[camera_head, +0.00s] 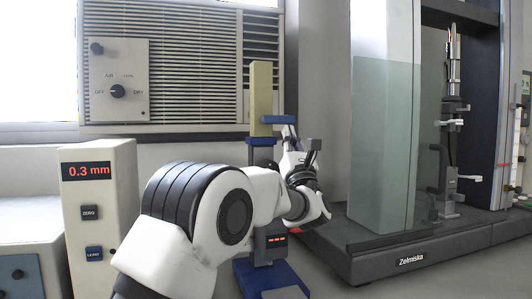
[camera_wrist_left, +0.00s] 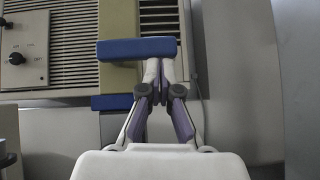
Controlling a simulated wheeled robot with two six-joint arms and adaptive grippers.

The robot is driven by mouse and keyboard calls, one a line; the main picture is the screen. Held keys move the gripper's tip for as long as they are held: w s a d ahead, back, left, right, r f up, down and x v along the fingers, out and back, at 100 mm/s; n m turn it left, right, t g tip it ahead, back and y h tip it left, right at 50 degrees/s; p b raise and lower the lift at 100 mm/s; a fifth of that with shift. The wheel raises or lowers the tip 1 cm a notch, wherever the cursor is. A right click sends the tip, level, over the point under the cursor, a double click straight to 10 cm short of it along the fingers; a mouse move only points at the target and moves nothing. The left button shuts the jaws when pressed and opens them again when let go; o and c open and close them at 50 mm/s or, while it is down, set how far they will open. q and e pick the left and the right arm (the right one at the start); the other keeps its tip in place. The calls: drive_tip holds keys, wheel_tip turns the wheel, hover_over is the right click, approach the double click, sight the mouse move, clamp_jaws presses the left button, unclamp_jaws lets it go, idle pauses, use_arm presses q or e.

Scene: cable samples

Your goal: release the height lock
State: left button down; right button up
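The height gauge has a yellow column (camera_head: 261,95), a blue slider (camera_head: 262,145) with a blue bar on top (camera_head: 278,119), a small red-lit display (camera_head: 277,240) and a blue base (camera_head: 262,282). My left gripper (camera_head: 289,130) is at the slider's right side, just below the bar. In the left wrist view the blue bar (camera_wrist_left: 137,48) lies across the fingertips (camera_wrist_left: 159,68), which are drawn close together with nothing seen between them. I cannot tell whether they touch the bar. My forearm covers the middle of the gauge. No lock part can be made out. My right gripper is out of view.
A grey box (camera_head: 103,190) with a 0.3 mm readout and two buttons stands at left. A test machine with a glass panel (camera_head: 385,145) and dark base (camera_head: 420,250) stands close on the right. A vented wall unit (camera_head: 170,60) is behind.

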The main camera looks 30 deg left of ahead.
use_arm(q)
drive_tip(key=shift+r, duration=0.15)
drive_tip(key=w+a+f+b+v, duration=0.1)
drive_tip(key=b+v, duration=0.3)
drive_tip(key=v, duration=0.9)
drive_tip(key=shift+w+f+b, duration=0.3)
drive_tip(key=shift+w+f, duration=0.2)
drive_tip(key=shift+f, duration=0.1)
drive_tip(key=shift+a, duration=0.1)
